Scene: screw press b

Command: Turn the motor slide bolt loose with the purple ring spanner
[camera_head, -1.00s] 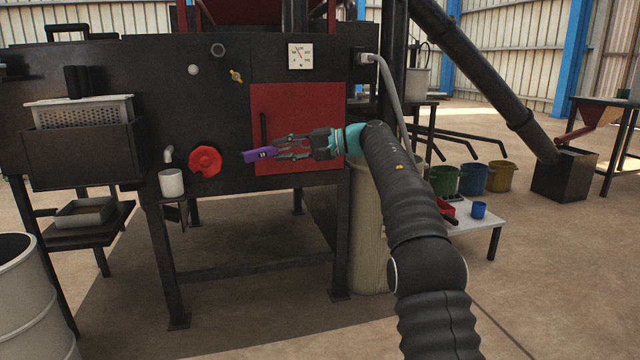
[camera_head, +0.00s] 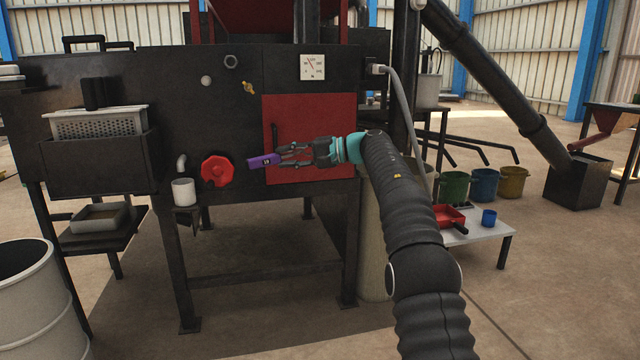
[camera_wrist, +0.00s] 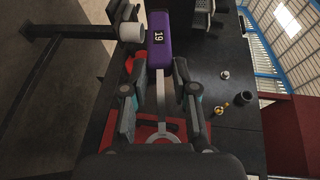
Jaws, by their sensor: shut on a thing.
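The purple ring spanner (camera_head: 264,160), marked 19, is in my gripper (camera_head: 283,155). In the wrist view the spanner's purple part (camera_wrist: 160,42) sticks out beyond the fingers of my gripper (camera_wrist: 160,72). Its thin grey shank runs back between the fingers toward the palm. My gripper is shut on it and holds it in front of the black press body, between the red handwheel and the red door.
The red handwheel (camera_head: 217,171) and a white cup (camera_head: 184,192) are left of the spanner. The red door (camera_head: 320,120) is behind my gripper. A brass valve (camera_head: 248,87) and a gauge (camera_head: 312,67) are above. A low table (camera_head: 485,232) stands at right; open floor lies in front.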

